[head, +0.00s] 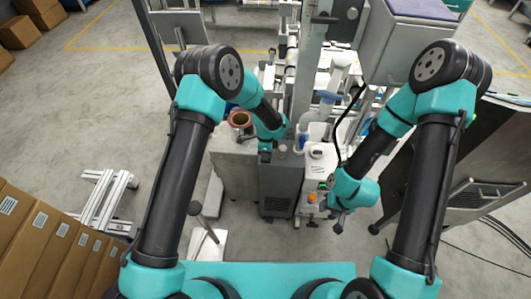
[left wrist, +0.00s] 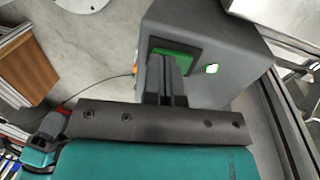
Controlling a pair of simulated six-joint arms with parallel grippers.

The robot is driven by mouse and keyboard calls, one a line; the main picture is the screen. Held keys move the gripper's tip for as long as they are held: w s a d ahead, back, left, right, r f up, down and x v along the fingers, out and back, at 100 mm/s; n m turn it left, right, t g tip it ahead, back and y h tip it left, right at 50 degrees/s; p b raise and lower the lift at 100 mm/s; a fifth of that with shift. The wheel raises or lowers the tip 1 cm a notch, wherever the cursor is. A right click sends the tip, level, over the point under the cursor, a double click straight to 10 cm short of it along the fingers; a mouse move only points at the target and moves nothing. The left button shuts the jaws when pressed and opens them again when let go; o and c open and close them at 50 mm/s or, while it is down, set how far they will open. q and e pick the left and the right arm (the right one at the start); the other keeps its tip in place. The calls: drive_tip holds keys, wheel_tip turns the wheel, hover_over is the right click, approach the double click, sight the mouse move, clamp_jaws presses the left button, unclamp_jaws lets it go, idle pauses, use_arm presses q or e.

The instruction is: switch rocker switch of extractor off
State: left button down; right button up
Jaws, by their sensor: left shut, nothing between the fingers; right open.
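A dark grey box (head: 280,185), which looks like the extractor, stands on the floor in the middle of the head view. In the head view my left gripper (head: 267,147) is at the top of the grey box. My right gripper (head: 337,215) is open and empty, right of the white unit.
A white unit (head: 313,175) with an orange knob stands right beside the grey box. A grey block (head: 232,165) with a copper-coloured ring (head: 240,118) is to the left. Cardboard boxes (head: 50,240) stand at the lower left, and a dark panel (head: 470,150) at the right.

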use_arm(q)
drive_tip(key=shift+s+a+f, duration=0.15)
drive_tip(key=shift+s+f, duration=0.6)
drive_tip(key=shift+f, duration=0.05)
drive_tip(key=shift+w, duration=0.15)
drive_tip(key=shift+w+r, duration=0.25)
drive_tip(key=shift+w, duration=0.7)
wheel_tip(320, 180, up, 15)
drive_tip(key=w, duration=0.2)
drive_tip(key=shift+w+d+f, duration=0.2)
drive_tip(key=shift+w+d, duration=0.1)
drive_tip(key=shift+w, duration=0.1)
